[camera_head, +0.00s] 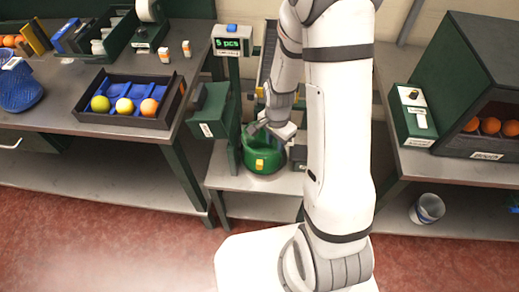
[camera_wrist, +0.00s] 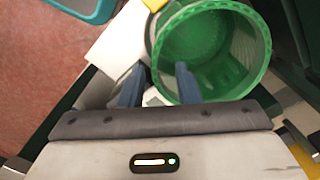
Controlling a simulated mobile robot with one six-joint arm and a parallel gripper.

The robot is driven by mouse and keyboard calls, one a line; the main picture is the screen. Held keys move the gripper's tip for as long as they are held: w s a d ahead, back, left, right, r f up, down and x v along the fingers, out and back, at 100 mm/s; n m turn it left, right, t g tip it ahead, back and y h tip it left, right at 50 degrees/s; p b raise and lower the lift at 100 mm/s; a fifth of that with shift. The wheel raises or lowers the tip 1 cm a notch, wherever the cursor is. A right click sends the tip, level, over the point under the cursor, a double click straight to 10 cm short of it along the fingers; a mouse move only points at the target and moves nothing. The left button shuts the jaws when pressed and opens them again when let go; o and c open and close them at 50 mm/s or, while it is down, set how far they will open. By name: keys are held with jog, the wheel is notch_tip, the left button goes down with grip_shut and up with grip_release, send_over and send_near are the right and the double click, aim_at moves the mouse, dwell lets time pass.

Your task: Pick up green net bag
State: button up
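The green net bag (camera_head: 263,158) looks like a round, open-topped green container with a yellow tag. It stands on a low shelf below the display post in the head view. In the wrist view the green net bag (camera_wrist: 225,75) is upper right, and I look into its empty-looking inside. My gripper (camera_head: 275,128) is just above the bag's rim in the head view. In the wrist view the two blue-grey fingers of my gripper (camera_wrist: 159,78) are apart, one over the bag's opening and one outside its left rim. Contact cannot be told.
A display (camera_head: 232,42) reading "5 pcs" stands behind. On the left table are a dark tray (camera_head: 150,122) with several fruits and a blue net bag (camera_head: 20,90). A dark green bin (camera_head: 480,60) with oranges stands right. A white bucket (camera_head: 427,208) is on the lower right shelf.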

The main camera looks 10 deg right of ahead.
notch_tip(320, 180, down, 6)
jog(key=d, duration=0.1)
jog(key=shift+p, duration=0.35)
jog(key=shift+w, duration=0.1)
grip_shut()
dwell(0.4)
